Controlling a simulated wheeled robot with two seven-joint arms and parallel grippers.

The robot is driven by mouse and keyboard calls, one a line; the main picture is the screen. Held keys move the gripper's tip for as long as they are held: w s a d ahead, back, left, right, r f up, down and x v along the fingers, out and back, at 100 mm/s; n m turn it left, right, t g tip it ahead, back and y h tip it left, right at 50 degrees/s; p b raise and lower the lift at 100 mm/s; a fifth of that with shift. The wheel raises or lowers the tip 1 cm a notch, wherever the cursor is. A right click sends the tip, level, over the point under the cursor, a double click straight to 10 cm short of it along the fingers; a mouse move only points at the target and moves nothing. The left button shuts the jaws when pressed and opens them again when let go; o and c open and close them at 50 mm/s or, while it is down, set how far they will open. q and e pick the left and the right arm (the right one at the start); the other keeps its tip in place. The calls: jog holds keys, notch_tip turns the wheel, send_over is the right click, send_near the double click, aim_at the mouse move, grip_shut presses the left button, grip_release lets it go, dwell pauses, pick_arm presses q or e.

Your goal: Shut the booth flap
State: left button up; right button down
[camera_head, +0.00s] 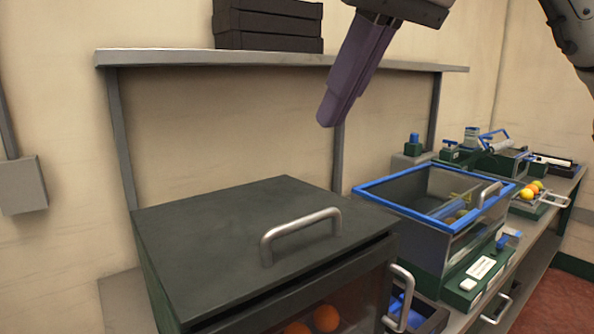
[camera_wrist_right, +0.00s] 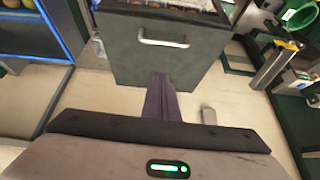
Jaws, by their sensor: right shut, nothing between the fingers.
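The booth (camera_head: 160,290) is a dark cabinet at the front of the head view, with oranges (camera_head: 326,318) behind its tinted front. A dark grey panel with a metal bar handle (camera_head: 300,232), which looks like the flap (camera_head: 215,235), lies nearly flat across its top. A dark line runs under its front edge; I cannot tell whether it is fully seated. The panel (camera_wrist_right: 125,62) and its handle (camera_wrist_right: 163,43) also show in the right wrist view. My right gripper (camera_head: 328,118), with purple fingers, is shut and empty above and behind the panel, apart from it. My left gripper is out of view.
A wall shelf (camera_head: 200,58) carrying dark crates (camera_head: 268,25) runs behind the gripper. A blue-framed clear box (camera_head: 430,190) stands right of the booth. Farther right, the bench holds small equipment and a tray of coloured balls (camera_head: 530,205).

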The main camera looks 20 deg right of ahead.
jog(key=x, duration=0.9)
jog(key=shift+f+b, duration=0.2)
jog(key=shift+b, duration=0.2)
jog(key=shift+s+f, duration=0.15)
jog(key=shift+f, duration=0.45)
jog(key=shift+s+f, duration=0.15)
jog(key=shift+f, duration=0.45)
jog(key=shift+s+f, duration=0.2)
jog(key=shift+f, duration=0.5)
